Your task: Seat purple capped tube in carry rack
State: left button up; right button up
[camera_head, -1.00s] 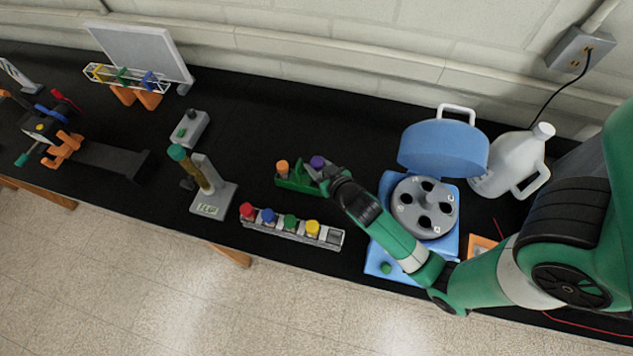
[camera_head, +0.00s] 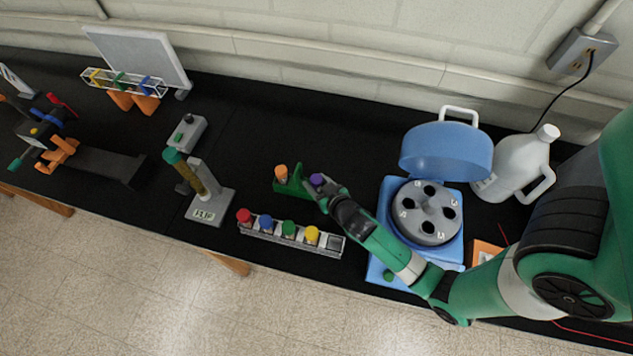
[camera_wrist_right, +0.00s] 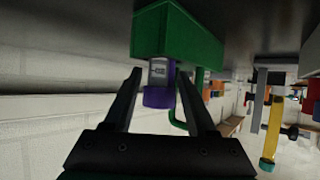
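The purple capped tube (camera_head: 317,180) stands at the right end of the small green carry rack (camera_head: 292,187). In the right wrist view its purple cap (camera_wrist_right: 159,97) shows below the green block of the rack (camera_wrist_right: 178,35) in an upside-down picture, with a short clear length between cap and block. The tube appears to go into the block; its lower end is hidden. My right gripper (camera_head: 322,190) is around the cap. In the wrist view its fingers (camera_wrist_right: 159,75) stand apart with gaps on both sides of the cap. My left gripper is not clearly seen.
An orange-capped tube (camera_head: 281,171) stands in the carry rack's left part. A grey rack (camera_head: 290,238) with red, blue, green and yellow caps lies in front. An open blue centrifuge (camera_head: 445,150) is at right, a stand with a tall tube (camera_head: 208,200) at left.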

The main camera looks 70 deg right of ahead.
jog(key=shift+o, duration=0.9)
jog(key=shift+r, duration=0.25)
jog(key=v, duration=1.2)
jog(key=shift+p, duration=0.45)
